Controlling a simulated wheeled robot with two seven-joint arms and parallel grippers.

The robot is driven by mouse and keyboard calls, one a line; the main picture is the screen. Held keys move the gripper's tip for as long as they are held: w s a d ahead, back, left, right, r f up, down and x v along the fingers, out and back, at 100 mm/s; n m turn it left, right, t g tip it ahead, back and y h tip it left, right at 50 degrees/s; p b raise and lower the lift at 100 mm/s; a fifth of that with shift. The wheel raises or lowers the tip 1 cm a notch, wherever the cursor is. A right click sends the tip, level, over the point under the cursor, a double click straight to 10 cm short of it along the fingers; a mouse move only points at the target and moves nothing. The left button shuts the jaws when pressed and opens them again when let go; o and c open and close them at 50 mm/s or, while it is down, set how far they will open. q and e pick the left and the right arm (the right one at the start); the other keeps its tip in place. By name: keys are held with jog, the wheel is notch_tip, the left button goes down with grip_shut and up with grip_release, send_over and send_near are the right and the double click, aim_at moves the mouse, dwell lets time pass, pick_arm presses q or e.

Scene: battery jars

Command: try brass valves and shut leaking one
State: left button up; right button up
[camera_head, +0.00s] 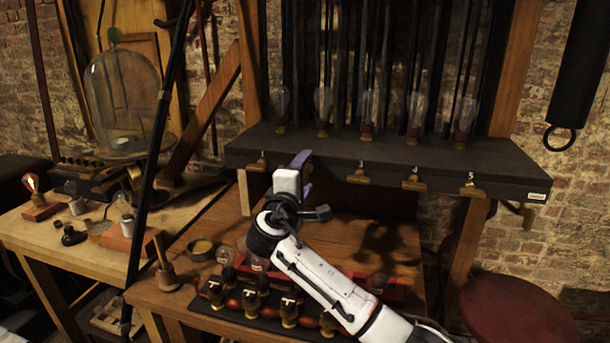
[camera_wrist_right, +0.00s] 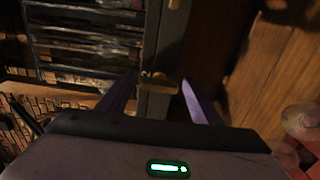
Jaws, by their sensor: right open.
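A dark shelf (camera_head: 330,150) carries a row of glass vessels, with small brass fittings along its front edge. The fittings numbered 3 (camera_head: 358,177), 4 (camera_head: 414,185) and 5 (camera_head: 472,192) show plainly; number 2 is hidden behind my arm. My right gripper (camera_head: 303,172) is raised at the shelf front, left of 3. In the wrist view a brass fitting (camera_wrist_right: 158,79) lies between the open purple fingers of my right gripper (camera_wrist_right: 160,92), with no clear contact. Brass T-handled valves (camera_head: 251,299) stand in a row on the bench below. I see no clear leak.
A wooden bench (camera_head: 185,250) with a small round dish (camera_head: 201,249) lies below, partly covered by my right arm. A side table (camera_head: 50,225) with a bell jar (camera_head: 120,100) is at left. A red stool (camera_head: 518,315) stands front right.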

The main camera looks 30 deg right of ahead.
jog(key=b+v, duration=0.1)
jog(key=v, duration=0.9)
jog(key=shift+s+b, duration=0.2)
jog(key=shift+b, duration=0.15)
